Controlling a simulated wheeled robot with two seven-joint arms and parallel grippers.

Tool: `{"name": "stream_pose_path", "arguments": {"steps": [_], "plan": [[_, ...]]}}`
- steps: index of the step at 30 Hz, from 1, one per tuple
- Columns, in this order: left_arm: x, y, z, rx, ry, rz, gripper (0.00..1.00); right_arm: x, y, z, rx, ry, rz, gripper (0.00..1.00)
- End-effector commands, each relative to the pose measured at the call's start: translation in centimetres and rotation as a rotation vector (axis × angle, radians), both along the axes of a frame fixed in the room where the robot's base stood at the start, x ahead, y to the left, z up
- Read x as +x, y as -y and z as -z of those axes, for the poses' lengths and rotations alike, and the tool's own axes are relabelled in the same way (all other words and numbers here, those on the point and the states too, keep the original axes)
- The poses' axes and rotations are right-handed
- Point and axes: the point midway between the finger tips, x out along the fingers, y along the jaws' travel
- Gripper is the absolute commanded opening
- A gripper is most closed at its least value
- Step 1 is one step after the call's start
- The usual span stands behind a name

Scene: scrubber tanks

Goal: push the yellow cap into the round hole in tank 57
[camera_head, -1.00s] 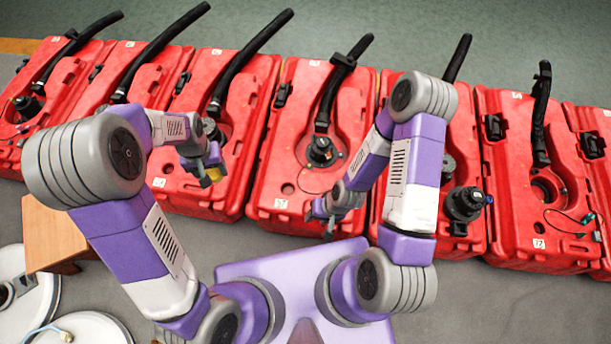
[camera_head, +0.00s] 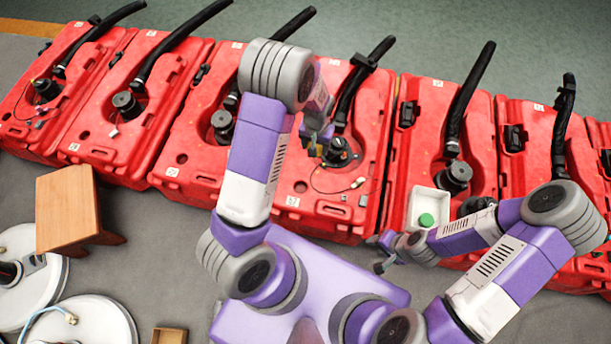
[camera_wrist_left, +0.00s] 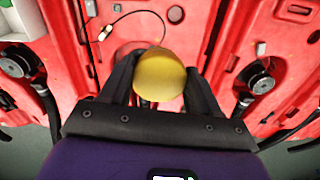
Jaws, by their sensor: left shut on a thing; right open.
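The yellow cap (camera_wrist_left: 160,75) is held between the fingers of my left gripper (camera_wrist_left: 158,84), which is shut on it. In the head view my left gripper (camera_head: 316,142) is above a red tank (camera_head: 325,205) in the middle of the row, near its black fitting; the cap cannot be made out there. This tank has a small round hole (camera_head: 301,187) near its front; a round hole (camera_wrist_left: 175,14) also shows beyond the cap in the left wrist view. The cap is apart from it. The tank's label is too small to read. My right gripper (camera_head: 378,254) is open and empty.
More red tanks with black hoses stand closely on both sides. A white tray (camera_head: 416,198) with a green cap (camera_head: 426,220) is right of the middle tank. A wooden stool (camera_head: 68,208) and white round lids (camera_head: 85,322) are at the left. A thin cable (camera_head: 335,190) lies on the middle tank.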

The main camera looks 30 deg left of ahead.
Motion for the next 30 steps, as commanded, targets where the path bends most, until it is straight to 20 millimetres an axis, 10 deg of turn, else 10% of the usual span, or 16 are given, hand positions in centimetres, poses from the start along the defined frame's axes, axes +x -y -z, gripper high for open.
{"name": "stream_pose_path", "arguments": {"steps": [6, 12, 30], "plan": [[0.4, -3.1, 13.2, 0.0, -0.01, -0.144, 0.33, 0.0, 0.0, 1.7, 0.0, 0.0, 0.0, 0.43], [-1.0, -4.4, 21.2, -0.001, -0.005, -0.244, 0.33, 0.0, 0.0, 2.4, 0.0, 0.0, 0.0, 0.43], [-1.9, -4.8, 26.6, 0.0, 0.0, -0.293, 0.33, 0.0, 0.0, 4.1, 0.0, 0.0, 0.0, 0.43]]}}
